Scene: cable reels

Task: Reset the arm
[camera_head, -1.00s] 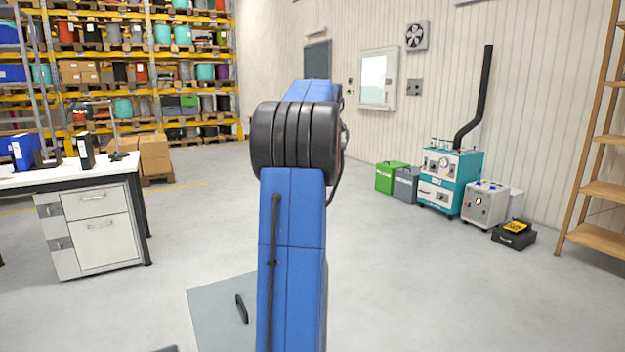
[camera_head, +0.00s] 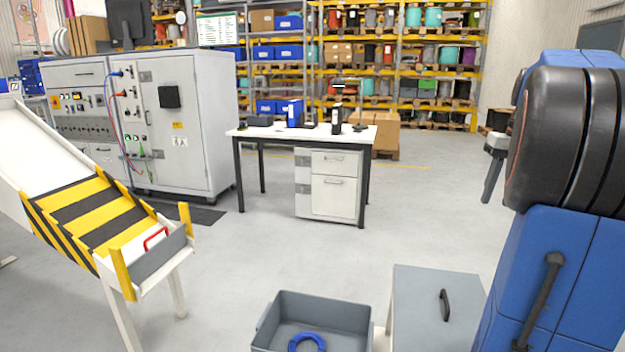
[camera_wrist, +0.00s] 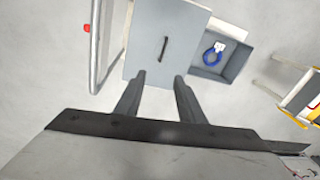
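My gripper (camera_wrist: 160,77) is open in the wrist view, its two dark fingers apart with nothing between them. It points down above a grey lidded box with a black handle. In the head view, part of my gripper (camera_head: 492,172) shows left of my arm's black joint; the rest is hidden behind the arm. My blue arm fills the right side of that view, raised and bent.
A grey bin (camera_head: 262,335) holding a blue ring (camera_head: 307,343) stands beside the grey lidded box (camera_head: 415,300). A yellow-and-black striped chute (camera_head: 95,215) is at left. A white desk (camera_head: 270,132) and grey cabinet (camera_head: 205,120) stand behind. Open floor lies between.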

